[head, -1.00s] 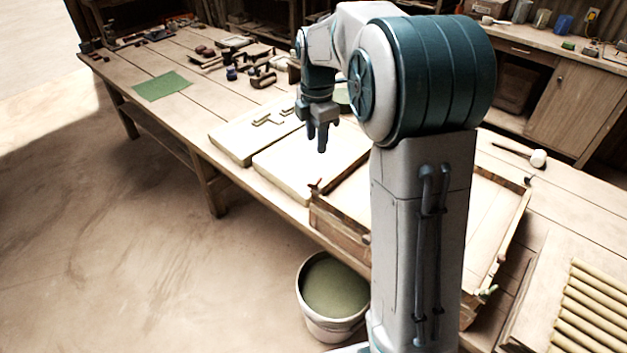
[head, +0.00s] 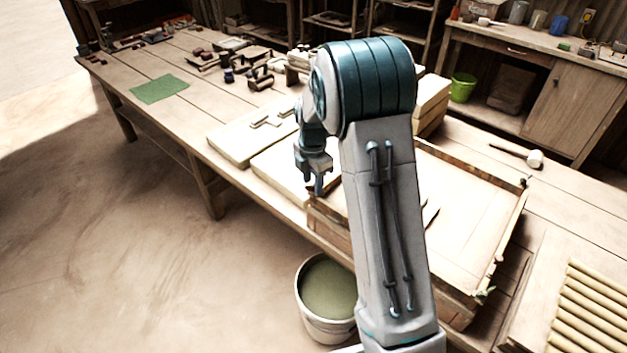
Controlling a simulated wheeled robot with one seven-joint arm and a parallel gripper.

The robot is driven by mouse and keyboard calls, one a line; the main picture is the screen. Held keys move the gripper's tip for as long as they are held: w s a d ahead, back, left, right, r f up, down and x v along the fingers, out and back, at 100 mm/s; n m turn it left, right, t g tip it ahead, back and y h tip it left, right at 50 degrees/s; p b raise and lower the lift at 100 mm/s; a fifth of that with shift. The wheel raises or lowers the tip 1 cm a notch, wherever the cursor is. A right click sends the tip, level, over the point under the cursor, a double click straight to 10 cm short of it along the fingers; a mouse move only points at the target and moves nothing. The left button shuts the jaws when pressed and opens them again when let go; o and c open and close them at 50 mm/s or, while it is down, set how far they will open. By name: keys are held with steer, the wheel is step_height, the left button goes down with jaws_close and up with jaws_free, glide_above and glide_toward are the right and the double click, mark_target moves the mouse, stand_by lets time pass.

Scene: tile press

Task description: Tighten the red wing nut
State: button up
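The wooden press frame (head: 521,217) lies on the long bench behind my arm, with a pale flat panel inside it. I cannot make out the red wing nut now. A small reddish piece showed earlier at the frame's left corner, where my gripper now blocks the view. My gripper (head: 313,187) points down just above that left corner. Its two fingers look apart with nothing seen between them. I cannot tell whether they touch anything. A small greenish fitting (head: 485,292) sits at the frame's near right corner.
Pale slabs (head: 236,146) lie left of the frame. A bucket (head: 327,328) of green stuff stands on the floor in front. A white-headed mallet (head: 535,159) and a rack of rods (head: 590,305) lie to the right. A green cloth (head: 160,87) and several tools lie farther left.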

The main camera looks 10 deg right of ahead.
steer(key=shift+f, duration=0.45)
jaws_close()
